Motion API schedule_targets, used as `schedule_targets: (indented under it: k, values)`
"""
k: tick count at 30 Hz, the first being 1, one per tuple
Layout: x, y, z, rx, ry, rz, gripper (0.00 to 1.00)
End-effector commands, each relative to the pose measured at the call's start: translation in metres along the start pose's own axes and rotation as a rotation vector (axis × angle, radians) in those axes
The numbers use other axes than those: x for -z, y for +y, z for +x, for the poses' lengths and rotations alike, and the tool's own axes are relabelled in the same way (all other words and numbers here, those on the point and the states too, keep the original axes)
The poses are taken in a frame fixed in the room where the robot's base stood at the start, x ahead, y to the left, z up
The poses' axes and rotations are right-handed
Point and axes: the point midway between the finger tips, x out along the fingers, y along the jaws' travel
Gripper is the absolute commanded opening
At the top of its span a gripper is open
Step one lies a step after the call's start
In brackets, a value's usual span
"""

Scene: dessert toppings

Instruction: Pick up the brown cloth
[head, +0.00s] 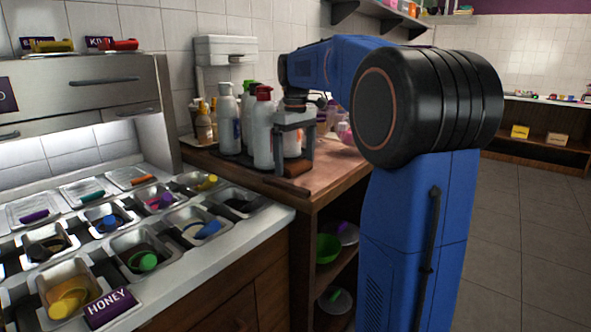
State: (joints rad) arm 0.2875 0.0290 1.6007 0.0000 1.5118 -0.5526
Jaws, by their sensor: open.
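My gripper (294,160) points down over the front left part of the brown counter, its two grey fingers apart. A flat dark brown piece (288,188) lies at the counter's front edge, just below the fingers. It looks like the brown cloth, but it is small and partly hidden by the gripper. Whether the fingers touch it I cannot tell. Nothing is seen gripped between the fingers.
White bottles (263,135) stand close to my gripper on its left, one with a red cap. The brown counter (335,170) is bare to its right. A topping station with metal tubs (140,245) and a honey sign (110,307) is at left. Open shelves hold a green bowl (327,248).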

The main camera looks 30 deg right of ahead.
Motion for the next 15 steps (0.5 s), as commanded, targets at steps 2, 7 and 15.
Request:
schedule_targets:
  k: [2,7,15]
  values:
    - [0.0000,0.0000,-0.0002,0.000,0.000,0.000,0.96]
    - [0.0000,0.0000,-0.0003,0.000,0.000,0.000,0.67]
    - [0.0000,0.0000,-0.0004,0.000,0.000,0.000,0.48]
